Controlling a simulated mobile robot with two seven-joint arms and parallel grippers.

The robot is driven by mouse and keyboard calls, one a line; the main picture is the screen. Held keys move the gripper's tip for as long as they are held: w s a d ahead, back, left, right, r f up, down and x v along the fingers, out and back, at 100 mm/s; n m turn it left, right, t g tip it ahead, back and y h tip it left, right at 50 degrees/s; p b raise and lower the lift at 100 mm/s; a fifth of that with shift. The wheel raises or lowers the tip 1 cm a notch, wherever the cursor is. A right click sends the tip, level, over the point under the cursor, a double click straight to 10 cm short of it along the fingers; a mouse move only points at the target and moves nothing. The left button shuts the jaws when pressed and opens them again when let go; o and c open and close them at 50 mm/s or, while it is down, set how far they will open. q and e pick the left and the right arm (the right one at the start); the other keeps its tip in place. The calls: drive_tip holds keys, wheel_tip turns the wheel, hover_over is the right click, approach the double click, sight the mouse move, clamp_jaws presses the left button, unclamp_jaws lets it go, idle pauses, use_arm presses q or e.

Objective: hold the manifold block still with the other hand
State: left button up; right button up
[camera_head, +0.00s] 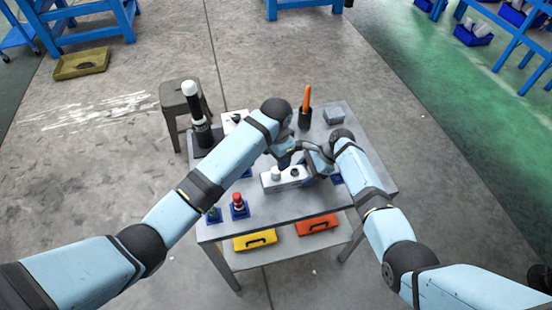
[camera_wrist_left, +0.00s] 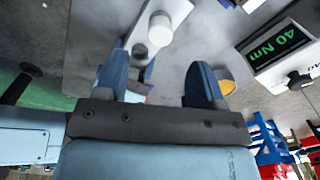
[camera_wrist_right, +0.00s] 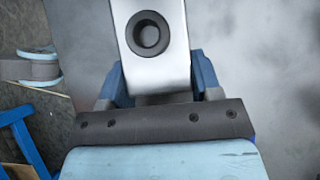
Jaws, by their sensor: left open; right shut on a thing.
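The manifold block (camera_head: 270,184) is a pale metal bar lying on the grey table, with a white cap and a dark round port on top. In the right wrist view, its end with the dark port (camera_wrist_right: 152,72) sits between the fingers of my right gripper (camera_wrist_right: 158,78), which is shut on it. My left gripper (camera_wrist_left: 160,82) is open, with nothing visible between its fingers. In the left wrist view, the block with its white cap (camera_wrist_left: 160,29) lies beyond the fingertips. In the head view, the left gripper is partly hidden by its own arm, close to the block.
A readout showing 40 Nm (camera_wrist_left: 281,47) stands nearby. An upright black tool with a white top (camera_head: 195,112) stands at the table's left; an orange-handled tool (camera_head: 306,97) and a grey bin (camera_head: 334,116) are at the back. A red-topped part (camera_head: 238,201) sits front left.

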use_arm(q)
wheel_tip(320, 180, up, 10)
drive_tip(key=shift+r, duration=0.15)
use_arm(e)
drive_tip(key=o, duration=1.2)
drive_tip(key=shift+d+r, duration=0.1)
drive_tip(key=v, duration=1.1)
drive_tip(key=shift+w+d+r, duration=0.1)
drive_tip(key=shift+d+r, duration=0.15)
